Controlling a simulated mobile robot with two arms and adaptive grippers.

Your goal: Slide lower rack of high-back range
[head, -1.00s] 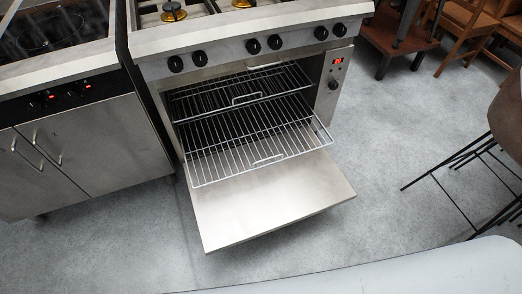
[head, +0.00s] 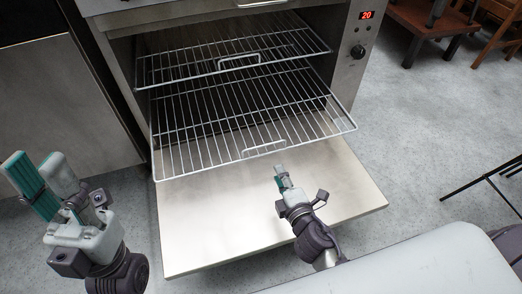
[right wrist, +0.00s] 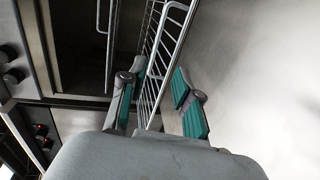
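The high-back range's oven stands open, its door (head: 270,205) folded down flat. The lower rack (head: 205,125) is a wire grid that sticks out of the oven over the door. A small wire handle (head: 264,149) is at its front edge. My right gripper (head: 281,174) is just in front of that handle. In the right wrist view its teal-padded fingers (right wrist: 160,100) are apart, with the rack's wires and handle loop (right wrist: 172,25) showing between and beyond them; I cannot tell whether they touch. My left gripper (head: 37,168) is open and empty, left of the door.
The upper rack (head: 185,62) with its own handle sits above the lower one. A lit red display (head: 367,15) is on the oven's right panel. A cabinet (head: 60,105) stands to the left. Stool legs (head: 485,180) are at right. Grey floor (head: 430,110) is clear right of the oven.

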